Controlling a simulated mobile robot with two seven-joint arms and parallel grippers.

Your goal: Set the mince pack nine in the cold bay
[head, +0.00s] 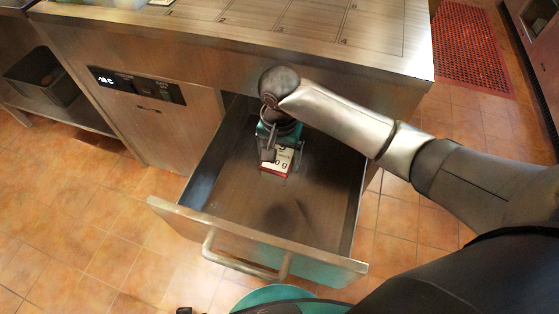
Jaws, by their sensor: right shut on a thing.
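The mince pack (279,160) is a small white and red pack with dark marks on its face. My right gripper (281,150) is shut on it, inside the open drawer of the steel counter, which looks like the cold bay (318,215). The gripper and wrist hide the pack's upper part. I cannot tell whether the pack touches the drawer floor. My left gripper is not in view.
The drawer front with its bar handle (245,262) sticks out over the tiled floor. The drawer's side walls stand around my right gripper. The steel counter top (190,30) overhangs behind. A dark bin (45,75) sits on a low shelf at left. The drawer floor toward the front is clear.

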